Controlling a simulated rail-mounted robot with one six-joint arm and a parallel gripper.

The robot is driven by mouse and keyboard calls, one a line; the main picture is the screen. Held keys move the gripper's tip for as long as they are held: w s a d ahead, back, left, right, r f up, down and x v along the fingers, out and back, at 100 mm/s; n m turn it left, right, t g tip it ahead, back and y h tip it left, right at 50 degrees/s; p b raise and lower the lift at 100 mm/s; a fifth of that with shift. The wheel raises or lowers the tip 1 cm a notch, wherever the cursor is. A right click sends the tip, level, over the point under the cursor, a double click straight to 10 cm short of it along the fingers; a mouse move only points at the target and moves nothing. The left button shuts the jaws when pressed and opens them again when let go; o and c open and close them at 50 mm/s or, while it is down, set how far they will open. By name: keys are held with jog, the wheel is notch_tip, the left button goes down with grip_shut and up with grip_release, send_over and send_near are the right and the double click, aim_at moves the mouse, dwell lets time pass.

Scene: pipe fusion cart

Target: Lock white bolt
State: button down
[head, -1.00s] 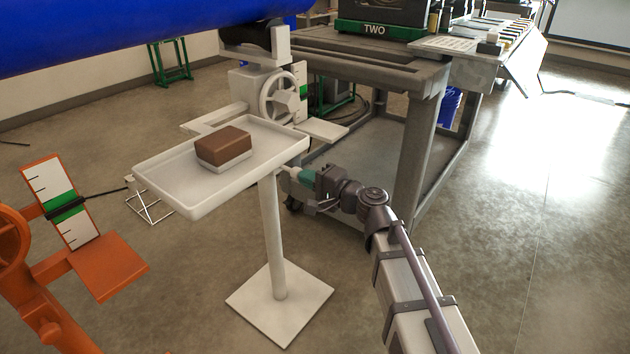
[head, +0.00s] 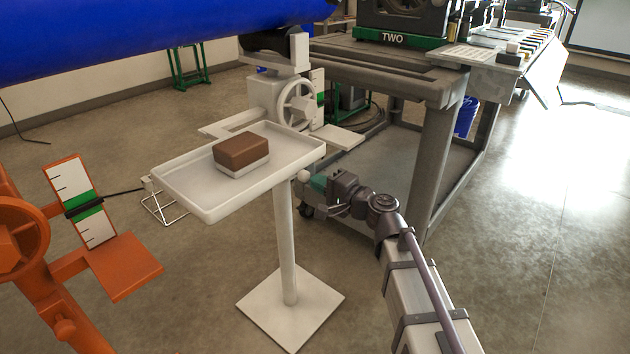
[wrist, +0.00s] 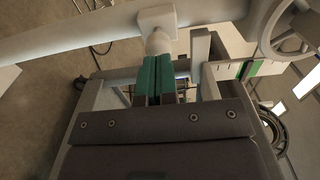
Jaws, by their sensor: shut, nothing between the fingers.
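A white bolt with a rounded knob end (wrist: 158,41) sticks out from a block on a white bar in the wrist view. In the head view a pale rounded end, likely the same bolt (head: 303,176), shows just below the tray's right side. My gripper (wrist: 157,62) has teal fingers pressed together, with nothing between them. Their tips are right at the knob, touching or nearly touching it; I cannot tell which. In the head view my gripper (head: 316,183) sits low, right of the tray's post and pointing left.
A white tray (head: 185,197) on a post carries a brown-and-white block (head: 241,155). A white stand with a handwheel (head: 297,103) is behind it, under a blue pipe (head: 150,32). A grey cart (head: 436,150) stands close behind my arm. An orange stand (head: 125,268) is at left.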

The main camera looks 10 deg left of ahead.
jog(key=v, duration=1.2)
jog(key=shift+s+d, duration=0.15)
jog(key=s+d+f+n+g+h+p, duration=0.3)
jog(key=s+d+f+n+g+h, duration=0.25)
jog(key=s+f+g+h, duration=0.35)
jog(key=s+d+h+p, duration=0.3)
jog(key=d+h+p, duration=0.25)
jog(key=d, duration=0.45)
notch_tip(320, 180, up, 39)
jog(key=d+h+p, duration=0.1)
jog(key=p, duration=3.7)
jog(key=shift+s+d+p, duration=0.2)
jog(key=shift+d+p, duration=0.1)
jog(key=shift+p, duration=0.1)
